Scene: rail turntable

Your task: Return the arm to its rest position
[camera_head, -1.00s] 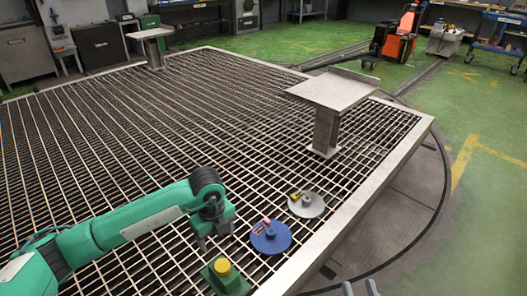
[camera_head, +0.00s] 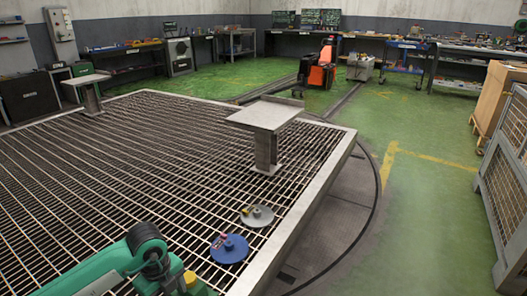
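My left arm (camera_head: 110,268) is green and comes in from the bottom left. Its dark wrist joint (camera_head: 150,246) is over the front part of the metal grating (camera_head: 95,170). Only the upper part of my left gripper (camera_head: 172,284) shows. The lower picture edge cuts it off, so its fingers are hidden. A yellow button (camera_head: 190,278) on a green block shows just right of it. My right arm and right gripper are out of view.
A blue disc (camera_head: 230,250) and a grey disc (camera_head: 257,216) lie on the grating, right of my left arm. A metal pedestal (camera_head: 265,115) stands behind them. A mesh cage (camera_head: 508,190) is at the right. The green floor between is clear.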

